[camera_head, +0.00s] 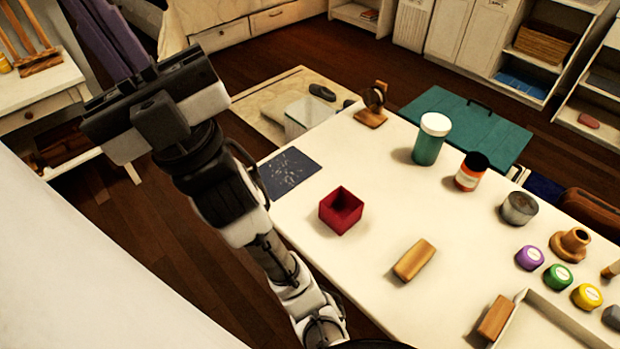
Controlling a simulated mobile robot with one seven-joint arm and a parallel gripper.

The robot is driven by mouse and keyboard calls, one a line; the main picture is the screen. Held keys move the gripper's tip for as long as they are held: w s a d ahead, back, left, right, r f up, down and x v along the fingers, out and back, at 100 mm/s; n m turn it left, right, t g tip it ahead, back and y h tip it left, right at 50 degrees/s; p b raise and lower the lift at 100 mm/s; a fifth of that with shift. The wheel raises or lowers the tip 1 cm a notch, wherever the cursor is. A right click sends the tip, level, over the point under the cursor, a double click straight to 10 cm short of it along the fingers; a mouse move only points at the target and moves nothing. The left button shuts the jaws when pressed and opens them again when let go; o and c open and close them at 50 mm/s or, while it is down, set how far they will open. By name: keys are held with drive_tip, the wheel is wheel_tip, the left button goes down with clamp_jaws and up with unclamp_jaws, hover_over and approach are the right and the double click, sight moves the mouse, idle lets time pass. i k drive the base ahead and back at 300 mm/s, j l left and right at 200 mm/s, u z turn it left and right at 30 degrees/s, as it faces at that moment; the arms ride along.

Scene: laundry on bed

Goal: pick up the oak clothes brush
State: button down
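A light tan wooden block (414,260) lies on the white tabletop, right of the dark red box; it looks like the oak clothes brush. No bristles can be made out. A second, redder-brown block (495,318) lies nearer the front, against the tray's edge. My gripper (146,95) is raised at the upper left, beyond the table's left edge and far from both blocks. Its fingers cannot be made out clearly, so its opening is hidden from me.
The dark red box (341,210) stands near the table's left edge. A green jar (431,139), an orange jar (470,171) and a metal tin (518,208) stand behind. Several coloured round tins and a shallow tray (520,297) fill the right. The tabletop around the tan block is clear.

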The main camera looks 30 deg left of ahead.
sight(412, 262)
drive_tip(key=j, duration=0.55)
drive_tip(key=k+j, duration=0.15)
drive_tip(key=j, duration=1)
drive_tip(key=k+j, duration=0.15)
drive_tip(key=j, duration=0.4)
